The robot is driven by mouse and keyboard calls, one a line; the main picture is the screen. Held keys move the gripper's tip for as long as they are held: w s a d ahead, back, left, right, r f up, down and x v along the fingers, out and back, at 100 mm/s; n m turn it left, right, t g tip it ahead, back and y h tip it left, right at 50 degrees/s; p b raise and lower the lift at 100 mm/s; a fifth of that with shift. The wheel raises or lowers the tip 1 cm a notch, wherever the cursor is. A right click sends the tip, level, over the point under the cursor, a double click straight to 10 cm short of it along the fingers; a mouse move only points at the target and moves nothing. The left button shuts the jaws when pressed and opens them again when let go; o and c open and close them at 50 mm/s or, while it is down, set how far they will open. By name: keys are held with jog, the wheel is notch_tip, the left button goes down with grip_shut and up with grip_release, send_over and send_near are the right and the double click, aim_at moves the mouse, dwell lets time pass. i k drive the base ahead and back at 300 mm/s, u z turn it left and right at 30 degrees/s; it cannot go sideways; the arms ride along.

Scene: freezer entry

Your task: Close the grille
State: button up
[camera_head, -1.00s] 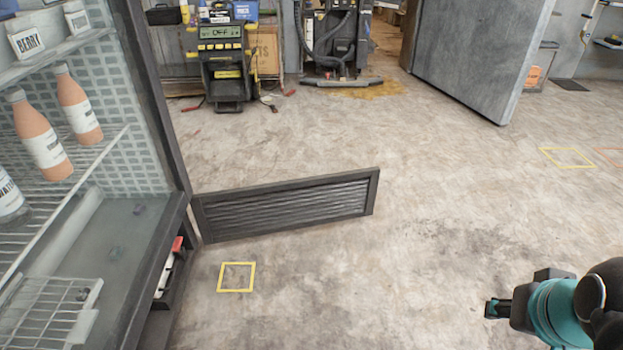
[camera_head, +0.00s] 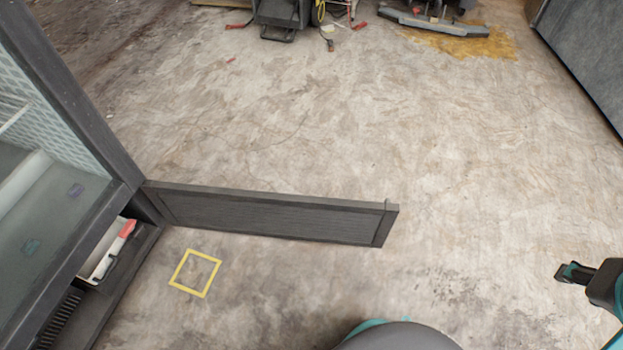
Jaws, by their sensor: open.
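The dark grille (camera_head: 265,215) is a low slatted panel, hinged at its left end to the bottom of the freezer's frame. It stands swung open, sticking out to the right over the floor. The compartment behind it, low in the freezer, is uncovered. My gripper (camera_head: 568,272) is at the right edge, well to the right of the grille's free end and apart from it. It is open and holds nothing that I can see. Part of my arm shows at the bottom edge.
The freezer (camera_head: 70,130) stands at the left. A white tray (camera_head: 108,255) with a red-ended item sits in its low compartment. A yellow square (camera_head: 195,273) marks the floor in front of the grille. Machines (camera_head: 283,15) and a grey panel (camera_head: 590,60) stand at the back. The floor between is clear.

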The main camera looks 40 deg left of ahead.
aim_at(273, 215)
jog(key=i, duration=3.55)
jog(key=u, duration=4.8)
